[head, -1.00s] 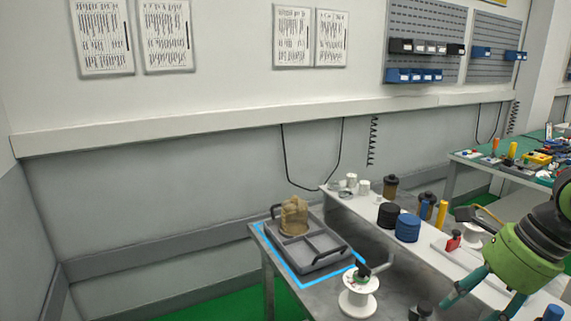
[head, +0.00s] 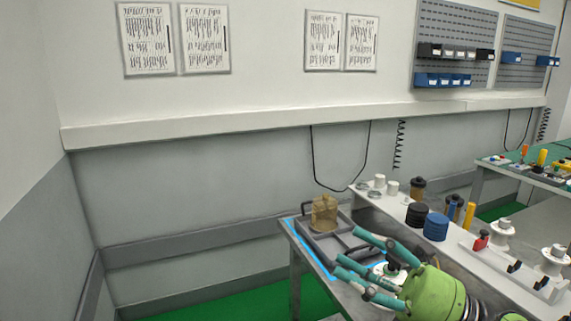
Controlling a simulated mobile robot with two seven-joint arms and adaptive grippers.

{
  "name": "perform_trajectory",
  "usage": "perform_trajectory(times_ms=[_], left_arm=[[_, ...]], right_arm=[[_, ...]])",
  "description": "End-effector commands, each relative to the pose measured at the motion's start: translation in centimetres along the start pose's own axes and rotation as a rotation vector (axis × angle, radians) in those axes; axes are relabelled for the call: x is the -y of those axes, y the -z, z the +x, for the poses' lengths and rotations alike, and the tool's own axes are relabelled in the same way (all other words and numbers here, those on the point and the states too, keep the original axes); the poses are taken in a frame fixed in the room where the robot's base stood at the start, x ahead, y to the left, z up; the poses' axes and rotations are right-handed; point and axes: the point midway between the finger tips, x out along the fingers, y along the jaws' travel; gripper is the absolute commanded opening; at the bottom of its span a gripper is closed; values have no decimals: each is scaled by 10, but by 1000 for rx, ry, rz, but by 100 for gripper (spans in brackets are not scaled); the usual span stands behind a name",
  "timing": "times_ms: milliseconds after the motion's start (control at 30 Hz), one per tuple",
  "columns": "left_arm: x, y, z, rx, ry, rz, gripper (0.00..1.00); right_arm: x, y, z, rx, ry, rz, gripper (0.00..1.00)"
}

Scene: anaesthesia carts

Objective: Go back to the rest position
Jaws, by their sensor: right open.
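My right gripper (head: 347,254) is at the lower right of the head view. Its green body (head: 436,294) is at the table's front, and its teal fingers point up and left. The fingers are spread and nothing shows between them. In the picture they overlap the front of the grey tray (head: 322,252); I cannot tell whether they touch it. A white spool (head: 388,271) is partly hidden behind the fingers. My left gripper is out of view.
A brown-yellow item (head: 325,213) stands in the tray's back part, inside a blue outline (head: 306,253). A white shelf (head: 395,213) to the right bears black and blue round stacks, cups and spools. A wall is behind; green floor is clear at left.

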Motion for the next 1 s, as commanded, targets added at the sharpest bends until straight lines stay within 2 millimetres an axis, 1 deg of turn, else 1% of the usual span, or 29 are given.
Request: perform_trajectory(times_ms=[33,67,133,167,200,267,300,333,367,400,467,500,567,600,667,700,767,800,867,900,967,1000], left_arm=[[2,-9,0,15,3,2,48],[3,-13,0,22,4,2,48],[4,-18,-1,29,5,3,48],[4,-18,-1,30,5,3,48],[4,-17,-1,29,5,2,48],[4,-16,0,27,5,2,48],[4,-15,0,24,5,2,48],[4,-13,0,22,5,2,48],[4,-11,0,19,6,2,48],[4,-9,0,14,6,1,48],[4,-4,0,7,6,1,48],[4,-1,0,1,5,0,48],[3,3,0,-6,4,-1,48],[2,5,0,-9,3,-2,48],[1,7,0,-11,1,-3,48],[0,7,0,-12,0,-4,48],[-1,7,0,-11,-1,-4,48],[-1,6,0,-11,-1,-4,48],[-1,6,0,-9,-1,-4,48],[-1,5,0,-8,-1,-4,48],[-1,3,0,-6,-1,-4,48],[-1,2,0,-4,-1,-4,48]], right_arm=[[6,-11,-4,139,-17,119,54],[11,-19,-8,225,-22,189,54],[30,-36,-24,428,-17,355,54],[41,-41,-33,514,-8,428,54],[57,-45,-47,630,10,525,54],[85,-45,-72,799,51,672,54],[105,-39,-90,912,87,771,54],[120,-33,-105,994,118,845,54],[135,-24,-120,1077,153,919,54],[153,-9,-139,1180,203,1012,54],[177,20,-167,1321,286,1141,54],[190,41,-184,1408,345,1223,54],[205,77,-207,1526,439,1335,54],[211,100,-220,1595,501,1401,54],[216,133,-237,1682,589,1488,54],[218,152,-246,1731,643,1536,54],[217,180,-256,1795,721,1602,54],[215,197,-263,1830,769,1638,54],[212,221,-271,1879,842,1690,54],[209,236,-275,1908,890,1723,54],[203,258,-281,1948,961,1769,54],[198,272,-284,1973,1008,1798,54]])
